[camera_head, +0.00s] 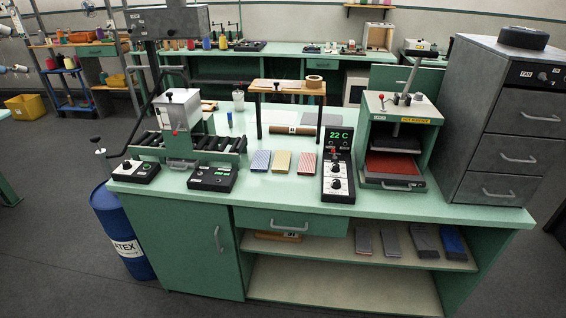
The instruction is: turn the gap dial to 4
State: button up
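Several knobs show, and I cannot read which one is the gap dial. A black control box (136,171) with a round knob sits at the left front of the green bench, before the roller machine (183,125). An upright black panel (337,165) at the middle right shows "22 C" in green, with two white-ringed dials (336,183) below. The dial numbers are too small to read. My gripper is not in view.
Three coloured sample blocks (282,162) lie between the boxes and the panel. A green press (397,140) and a grey drawer cabinet (505,120) stand to the right. A blue drum (122,232) stands on the floor at left. The bench (265,197) has a narrow clear front strip.

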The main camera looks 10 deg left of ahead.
aim_at(126, 165)
jog(key=u, duration=1.4)
